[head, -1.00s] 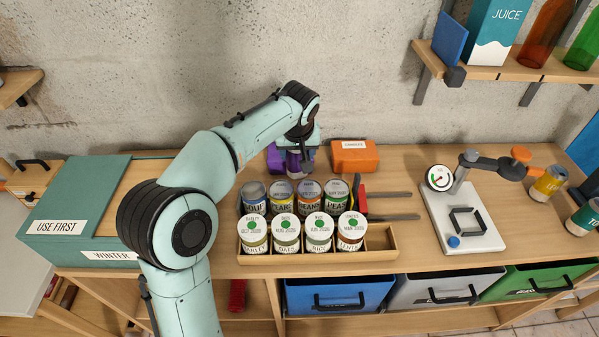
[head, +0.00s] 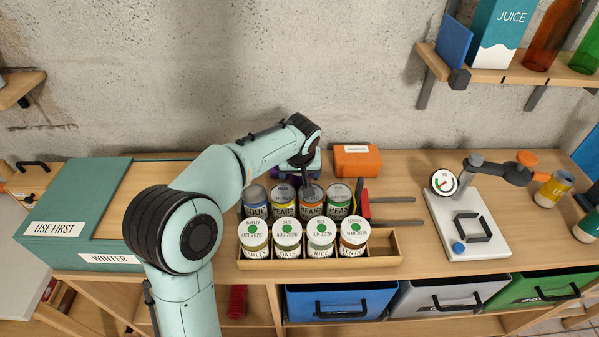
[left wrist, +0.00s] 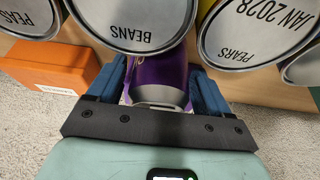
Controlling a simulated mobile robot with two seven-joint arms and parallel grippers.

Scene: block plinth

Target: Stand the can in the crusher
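A purple can with a silver top (left wrist: 160,75) shows in the left wrist view, behind the row of food cans and partly hidden by the BEANS lid. My left gripper (left wrist: 158,92) points down with its blue fingers on either side of this can; narrow light gaps seem to show beside it. In the head view my left gripper (head: 303,170) is behind the back row of cans, its fingertips mostly hidden. The crusher (head: 476,228) stands on the bench at the right, with a white base, black bracket, dial and orange-knobbed lever. Its bracket is empty. My right gripper is out of view.
A wooden rack (head: 385,248) holds two rows of food cans close to the gripper. An orange box (head: 357,160) lies behind, to its right. A teal box (head: 70,215) is at the left. Yellow and green cans stand right of the crusher. A shelf with bottles hangs above.

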